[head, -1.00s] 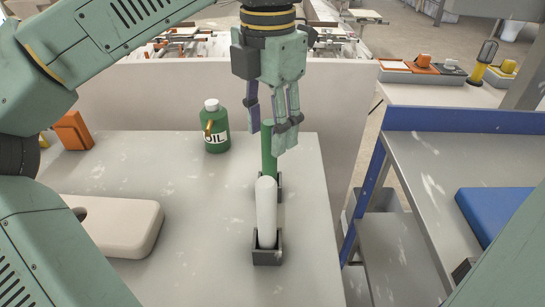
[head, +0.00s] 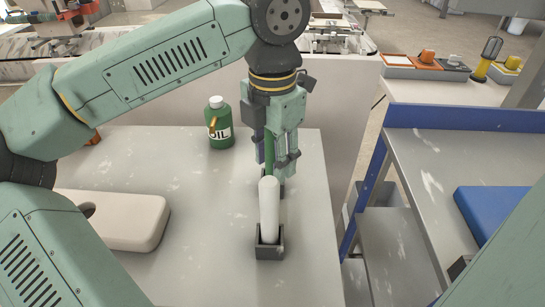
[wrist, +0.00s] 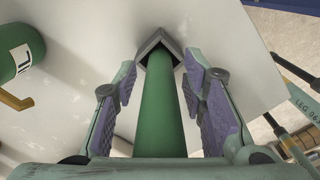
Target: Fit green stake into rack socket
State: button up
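The green stake (head: 269,152) stands upright on the grey table, behind a white stake (head: 269,212). In the wrist view, the green stake (wrist: 160,110) runs down to a dark square holder (wrist: 160,48) at its far end. My gripper (head: 274,160) points down over the green stake, with its fingers on both sides of it. In the wrist view, gaps show between the stake and the purple finger pads, so the gripper is open and around the stake without gripping it. I cannot identify the rack socket for certain.
The white stake stands in a dark holder (head: 269,250) just in front. A green oil bottle (head: 220,125) stands to the left on the table, with a pale rounded block (head: 125,220) nearer. To the right, a blue-edged bench (head: 430,165) carries a blue pad (head: 500,212).

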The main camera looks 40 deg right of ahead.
grip_shut()
jog(key=shift+r, duration=0.15)
dwell(0.4)
